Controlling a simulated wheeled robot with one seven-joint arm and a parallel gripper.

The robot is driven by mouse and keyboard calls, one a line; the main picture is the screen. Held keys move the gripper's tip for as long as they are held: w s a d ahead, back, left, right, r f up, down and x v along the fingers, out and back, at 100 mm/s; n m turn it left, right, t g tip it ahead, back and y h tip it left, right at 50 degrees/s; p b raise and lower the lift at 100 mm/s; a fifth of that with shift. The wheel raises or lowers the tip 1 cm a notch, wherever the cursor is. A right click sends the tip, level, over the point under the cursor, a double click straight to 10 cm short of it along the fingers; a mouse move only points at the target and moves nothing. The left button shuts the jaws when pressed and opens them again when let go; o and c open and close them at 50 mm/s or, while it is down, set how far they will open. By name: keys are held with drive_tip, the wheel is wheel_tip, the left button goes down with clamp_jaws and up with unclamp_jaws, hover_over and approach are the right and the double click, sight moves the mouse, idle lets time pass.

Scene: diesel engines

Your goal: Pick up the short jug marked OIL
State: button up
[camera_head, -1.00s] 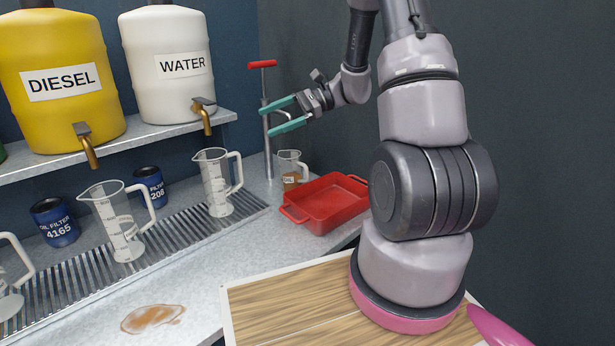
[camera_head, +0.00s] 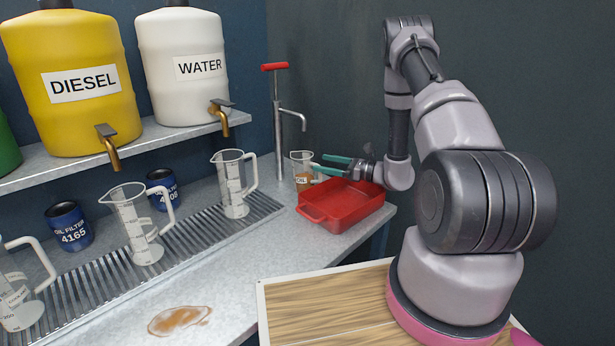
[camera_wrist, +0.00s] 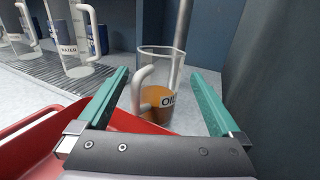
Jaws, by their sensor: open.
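The short clear jug marked OIL (camera_head: 302,172), with brown liquid in its lower part, stands upright on the counter behind the red tray. In the wrist view the open fingers (camera_wrist: 163,92) flank the jug's lower half. I cannot tell whether a finger touches it.
The red tray (camera_head: 318,212) lies just below and in front of my gripper. A pump with a red handle (camera_head: 278,120) stands behind the jug. Taller measuring jugs (camera_head: 233,185) stand on the drain grate to the left. A dark wall is on the right.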

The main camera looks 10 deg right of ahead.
sight(312, 160)
drive_tip(key=x, duration=0.7)
drive_tip(key=shift+w+r, duration=0.1)
drive_tip(key=shift+w, duration=0.1)
drive_tip(key=shift+a, duration=0.1)
clamp_jaws()
